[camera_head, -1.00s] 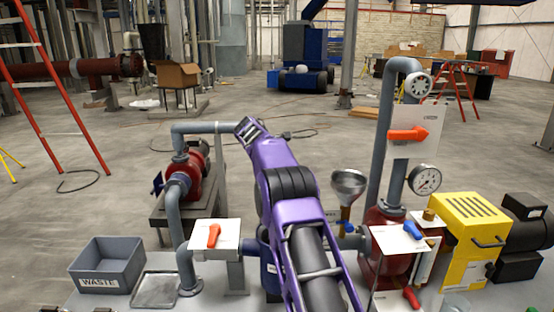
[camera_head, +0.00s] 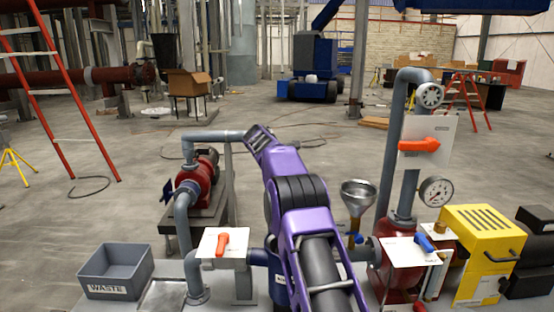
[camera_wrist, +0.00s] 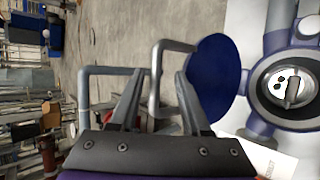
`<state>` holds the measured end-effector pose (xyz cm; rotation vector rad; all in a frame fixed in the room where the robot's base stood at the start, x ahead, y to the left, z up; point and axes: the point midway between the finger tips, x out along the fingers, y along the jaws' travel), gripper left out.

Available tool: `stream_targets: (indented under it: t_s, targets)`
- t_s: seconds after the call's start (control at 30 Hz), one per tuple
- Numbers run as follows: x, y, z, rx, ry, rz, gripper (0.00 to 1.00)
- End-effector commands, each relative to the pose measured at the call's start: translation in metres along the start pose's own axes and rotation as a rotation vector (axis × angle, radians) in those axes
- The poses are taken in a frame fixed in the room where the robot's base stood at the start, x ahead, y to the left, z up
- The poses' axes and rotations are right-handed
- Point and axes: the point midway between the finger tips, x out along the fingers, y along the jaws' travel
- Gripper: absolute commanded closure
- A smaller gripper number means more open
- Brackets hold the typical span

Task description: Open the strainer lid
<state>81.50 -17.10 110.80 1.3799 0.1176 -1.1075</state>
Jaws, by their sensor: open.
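The strainer's round blue body (camera_head: 278,288) is mostly hidden behind my arm in the head view. In the wrist view, the strainer (camera_wrist: 250,92) shows at the right with its round mouth uncovered. A pale round insert with dark holes and a bar-like handle (camera_wrist: 292,90) sits inside. The blue disc-shaped lid (camera_wrist: 216,80) stands swung aside, left of the mouth in the wrist view. My gripper (camera_wrist: 156,74) is open and empty, its fingers left of the lid. The right finger is close to the lid in the picture; contact cannot be told.
Grey pipework and a red pump (camera_head: 200,175) stand left of my arm. A panel with an orange handle (camera_head: 222,243), a funnel (camera_head: 359,190), a gauge (camera_head: 436,191) and a yellow-cased machine (camera_head: 480,240) surround the strainer. A grey waste bin (camera_head: 115,270) sits front left.

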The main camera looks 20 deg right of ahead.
Motion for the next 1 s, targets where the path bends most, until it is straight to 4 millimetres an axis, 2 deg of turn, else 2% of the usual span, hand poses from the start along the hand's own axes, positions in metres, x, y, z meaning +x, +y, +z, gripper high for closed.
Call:
stream_targets:
  t_s: [0.17, 0.6, 0.7, 0.8, 1.0]
  targets:
    - [-0.026, 0.000, 0.000, 0.000, 0.001, 0.003, 0.53]
    - [-0.126, 0.001, 0.000, 0.001, 0.001, 0.003, 0.53]
    - [-0.143, 0.000, 0.000, 0.000, 0.001, 0.002, 0.53]
    - [-0.156, 0.000, 0.000, 0.000, 0.000, 0.001, 0.53]
    - [-0.166, 0.000, 0.001, 0.001, -0.001, 0.000, 0.53]
